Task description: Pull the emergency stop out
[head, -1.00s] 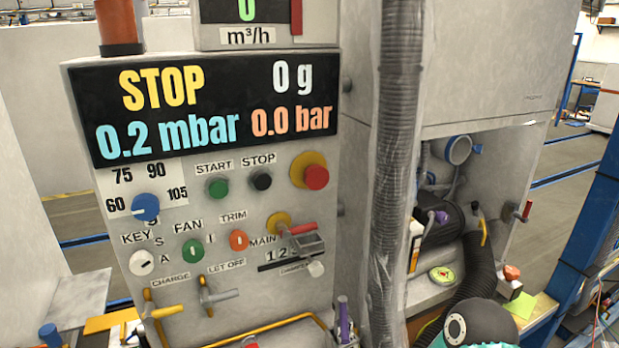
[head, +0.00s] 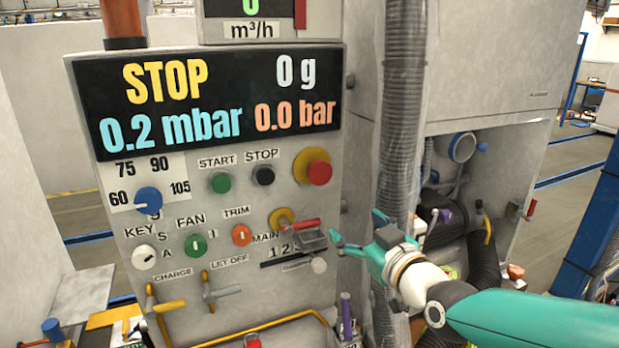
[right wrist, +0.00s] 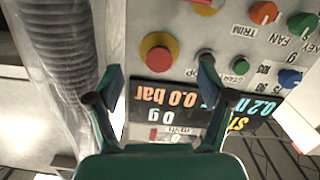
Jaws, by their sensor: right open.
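The emergency stop (head: 319,172) is a red mushroom button on a yellow round base at the upper right of the control panel. In the right wrist view, where the panel appears upside down, the red button (right wrist: 159,59) sits ahead of the fingers, a little left of the middle. My right gripper (head: 350,229) is open and empty, below and to the right of the button in the head view. In the right wrist view its two fingers (right wrist: 157,90) are spread apart, and neither touches the button. My left gripper is not in view.
The panel's display (head: 210,95) reads STOP. A black stop button (head: 263,175) and a green start button (head: 221,182) lie left of the emergency stop. A red-handled main switch (head: 296,226) is below it. A wrapped grey hose (head: 400,110) hangs upright on the right.

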